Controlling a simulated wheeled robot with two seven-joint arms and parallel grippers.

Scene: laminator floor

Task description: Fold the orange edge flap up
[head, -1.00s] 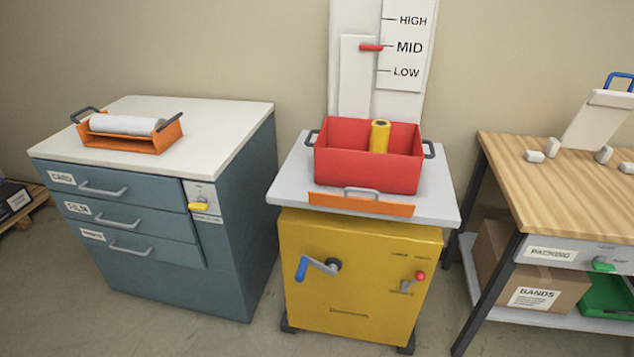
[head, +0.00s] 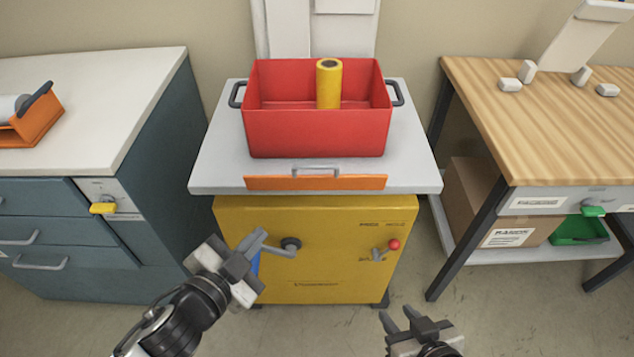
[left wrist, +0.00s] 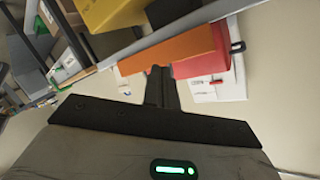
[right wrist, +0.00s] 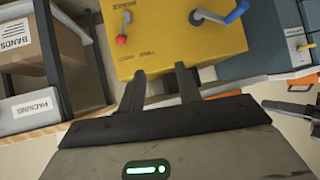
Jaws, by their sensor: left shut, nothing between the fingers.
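The orange edge flap (head: 316,183) hangs along the front edge of the grey tabletop (head: 212,172) of the yellow machine. A grey handle (head: 316,169) shows just above it. In the left wrist view the flap (left wrist: 165,50) lies just beyond my fingertips; I cannot tell whether they touch it. My left gripper (head: 258,238) is shut and empty, in front of the machine and below the flap in the head view. My right gripper (head: 400,317) is open and empty, lower right, in front of the yellow machine (right wrist: 180,38).
A red bin (head: 318,133) holding a yellow roll (head: 328,84) stands on the tabletop behind the flap. A crank (head: 283,247) and red-knobbed lever (head: 393,245) project from the machine's front. A blue cabinet (head: 150,170) stands left, a wooden bench (head: 545,130) right.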

